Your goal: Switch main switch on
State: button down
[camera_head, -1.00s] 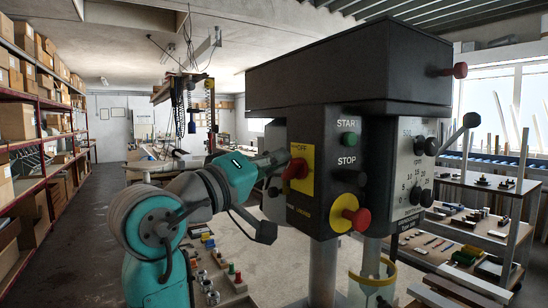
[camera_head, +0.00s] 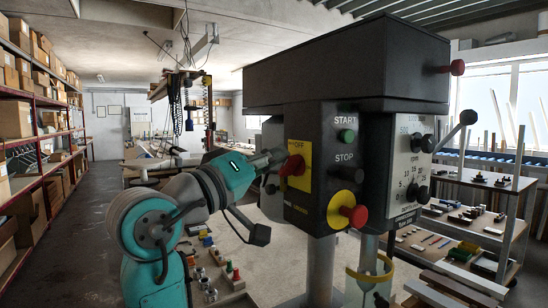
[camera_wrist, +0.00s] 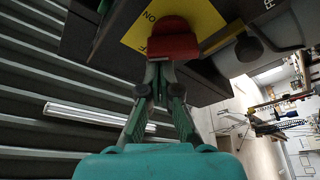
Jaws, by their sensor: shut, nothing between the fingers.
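The main switch (camera_head: 292,166) is a red rotary knob on a yellow plate (camera_head: 302,178) marked OFF, on the left side of the drill press's black control box. My gripper (camera_head: 280,157) is at the left side of the knob. In the wrist view its two fingers (camera_wrist: 160,66) come together at the knob's lower edge, shut with nothing between them. I cannot tell whether the tips touch the knob.
Small parts (camera_head: 209,280) stand on a bench below my arm. Shelving with cartons (camera_head: 15,118) lines the left wall.

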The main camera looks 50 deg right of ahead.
jog(key=m, duration=0.1)
jog(key=m+g, duration=0.1)
jog(key=m, duration=0.1)
jog(key=m+g, duration=0.1)
jog(key=shift+s+m, duration=0.25)
jog(key=shift+m, duration=0.05)
jog(key=m, duration=0.2)
jog(key=m+g, duration=0.2)
jog(key=m, duration=0.1)
jog(key=shift+s+a+f+m, duration=0.15)
jog(key=shift+s+f+m, duration=0.05)
jog(key=shift+s+m, duration=0.1)
jog(key=shift+r, duration=0.1)
